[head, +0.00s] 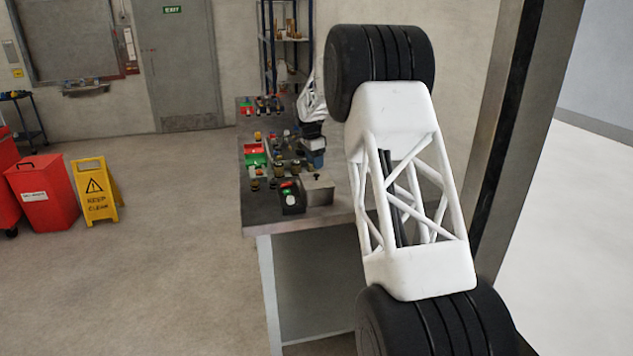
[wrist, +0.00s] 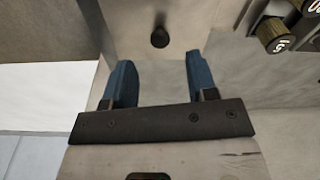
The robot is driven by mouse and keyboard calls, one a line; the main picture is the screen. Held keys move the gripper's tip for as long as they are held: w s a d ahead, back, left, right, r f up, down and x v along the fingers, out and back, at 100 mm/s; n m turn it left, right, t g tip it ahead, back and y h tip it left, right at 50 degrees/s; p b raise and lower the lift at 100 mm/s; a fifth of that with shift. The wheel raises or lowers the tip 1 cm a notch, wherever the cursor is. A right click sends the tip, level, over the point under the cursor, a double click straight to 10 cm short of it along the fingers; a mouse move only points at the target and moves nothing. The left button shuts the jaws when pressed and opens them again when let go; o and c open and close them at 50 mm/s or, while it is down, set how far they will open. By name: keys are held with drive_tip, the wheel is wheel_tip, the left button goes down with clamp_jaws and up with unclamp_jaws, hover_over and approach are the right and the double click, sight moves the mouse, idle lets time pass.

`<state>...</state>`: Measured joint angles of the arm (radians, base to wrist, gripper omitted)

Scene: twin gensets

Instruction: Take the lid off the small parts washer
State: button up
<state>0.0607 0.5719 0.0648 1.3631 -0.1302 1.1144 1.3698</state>
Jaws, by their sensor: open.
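The small parts washer (head: 318,192) is a grey metal box near the front right corner of the workbench. Its lid (wrist: 130,30) is a plain grey plate with a dark round knob (wrist: 160,38). The knob also shows on top of the box in the head view (head: 316,176). My gripper (wrist: 158,60) is open, with two blue fingers spread apart. In the wrist view the knob lies just beyond the fingertips, between their lines, and nothing is held. In the head view my gripper (head: 316,158) is small, just above and behind the box.
Brass labelled cylinders (wrist: 274,36) lie at the wrist view's upper right. A dark post (head: 515,130) stands right of my arm.

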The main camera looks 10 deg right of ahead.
sight(316, 174)
drive_tip(key=shift+f, duration=0.1)
drive_tip(key=shift+w+d+f, duration=0.1)
drive_tip(key=shift+d+f, duration=0.1)
drive_tip(key=shift+f, duration=1.05)
drive_tip(key=shift+d+f, duration=0.15)
drive_tip(key=shift+f, duration=1.1)
drive_tip(key=shift+c, duration=0.2)
clamp_jaws()
